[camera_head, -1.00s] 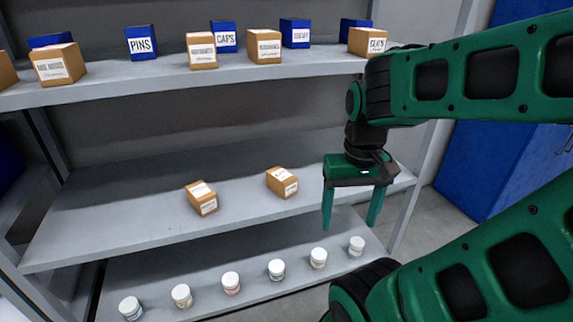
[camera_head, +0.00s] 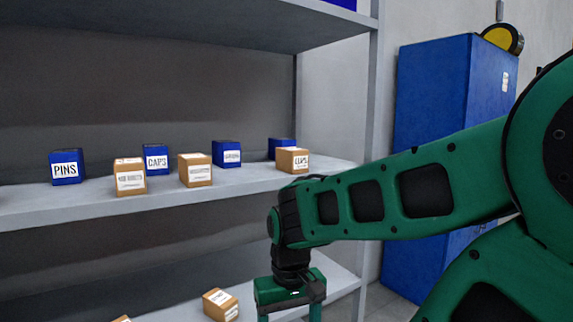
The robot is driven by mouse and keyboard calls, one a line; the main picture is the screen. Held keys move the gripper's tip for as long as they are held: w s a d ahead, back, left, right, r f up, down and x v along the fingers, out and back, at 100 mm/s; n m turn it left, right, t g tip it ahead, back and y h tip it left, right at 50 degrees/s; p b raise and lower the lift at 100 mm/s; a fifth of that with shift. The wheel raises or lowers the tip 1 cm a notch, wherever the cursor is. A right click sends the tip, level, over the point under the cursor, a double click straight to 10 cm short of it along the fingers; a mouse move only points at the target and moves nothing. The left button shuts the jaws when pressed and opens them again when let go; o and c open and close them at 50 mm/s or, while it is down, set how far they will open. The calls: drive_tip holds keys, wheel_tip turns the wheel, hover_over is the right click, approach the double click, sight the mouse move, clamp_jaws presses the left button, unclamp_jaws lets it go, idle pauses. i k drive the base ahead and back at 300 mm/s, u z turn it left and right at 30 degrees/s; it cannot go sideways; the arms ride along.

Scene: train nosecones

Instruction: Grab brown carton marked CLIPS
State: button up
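The brown carton marked CLIPS (camera_head: 292,160) stands at the right end of the upper visible shelf (camera_head: 235,181), near the right post. Its label is only partly readable now, but it read CLIPS a second ago. My gripper (camera_head: 290,314) points down below and in front of that shelf, under the carton and apart from it. Its two fingers are set wide apart with nothing seen between them, and their tips are cut off by the lower picture edge.
Blue boxes marked PINS (camera_head: 67,167) and CAPS (camera_head: 156,158) and other brown cartons (camera_head: 195,170) share the shelf. A blue box (camera_head: 281,147) stands just behind the CLIPS carton. A lower shelf holds a carton (camera_head: 220,304). A blue cabinet (camera_head: 440,110) stands at right.

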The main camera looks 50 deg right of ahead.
sight(292, 160)
drive_tip(key=u, duration=1.2)
drive_tip(key=k, duration=1.8)
drive_tip(key=z, duration=0.8)
drive_tip(key=i, duration=1)
drive_tip(key=u, duration=0.05)
